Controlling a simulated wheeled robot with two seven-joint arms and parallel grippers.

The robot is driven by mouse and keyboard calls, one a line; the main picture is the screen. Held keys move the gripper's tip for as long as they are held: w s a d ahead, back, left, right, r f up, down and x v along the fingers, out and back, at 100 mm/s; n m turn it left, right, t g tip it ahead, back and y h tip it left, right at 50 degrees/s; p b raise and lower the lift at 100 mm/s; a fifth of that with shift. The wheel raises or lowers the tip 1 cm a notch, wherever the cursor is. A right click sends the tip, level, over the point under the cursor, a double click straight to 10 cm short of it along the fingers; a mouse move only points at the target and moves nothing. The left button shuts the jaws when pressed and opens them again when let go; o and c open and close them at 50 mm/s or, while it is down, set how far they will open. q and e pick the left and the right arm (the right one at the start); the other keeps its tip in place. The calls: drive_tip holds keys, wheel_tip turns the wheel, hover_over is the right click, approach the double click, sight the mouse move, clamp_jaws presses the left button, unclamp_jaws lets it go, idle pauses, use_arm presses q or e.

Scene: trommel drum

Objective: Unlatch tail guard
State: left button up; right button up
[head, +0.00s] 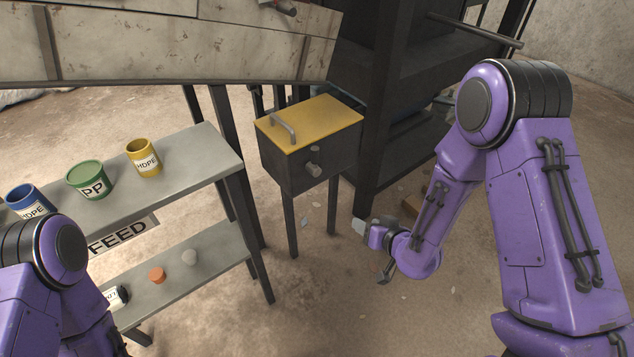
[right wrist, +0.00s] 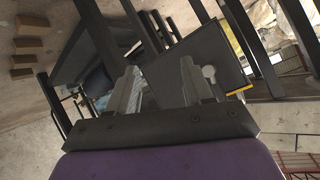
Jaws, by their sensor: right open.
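A dark box with a yellow lid (head: 335,120) stands on thin legs in the middle of the head view. A grey bar handle lies on the lid, which looks closed. A grey knob-like latch (head: 314,167) sticks out of the front face. I cannot tell for sure that this is the tail guard. My right gripper (head: 372,252) is open and empty, low and to the right of the box, apart from it. In the right wrist view, the box (right wrist: 190,45) and the latch (right wrist: 209,73) show beyond the open fingers (right wrist: 158,85). My left gripper is out of view.
A grey bench (head: 205,160) on the left holds blue, green and yellow labelled cups; its lower shelf holds small items. The dark machine frame (head: 385,110) stands right behind the box. The pale drum housing (head: 190,40) hangs above. Floor before the box is mostly clear.

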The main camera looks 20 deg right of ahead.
drive_tip(key=w+a+r+n+t+y+b, duration=0.1)
drive_tip(key=w+r+n+t+y+b, duration=0.2)
drive_tip(key=w+b, duration=0.55)
drive_tip(key=n+t+y+b, duration=0.1)
drive_tip(key=n+y+b, duration=0.4)
drive_tip(key=n+b, duration=0.1)
approach(318, 152)
drive_tip(key=b+x, duration=0.1)
drive_tip(key=x, duration=0.6)
drive_tip(key=shift+w+a+f, duration=0.15)
drive_tip(key=shift+w+f, duration=0.05)
drive_tip(key=shift+w, duration=0.15)
drive_tip(key=shift+w+a+r+b, duration=0.1)
drive_tip(key=shift+w+a+b, duration=0.2)
drive_tip(key=shift+w, duration=0.2)
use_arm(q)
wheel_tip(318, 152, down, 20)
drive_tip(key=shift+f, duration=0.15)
use_arm(e)
clamp_jaws()
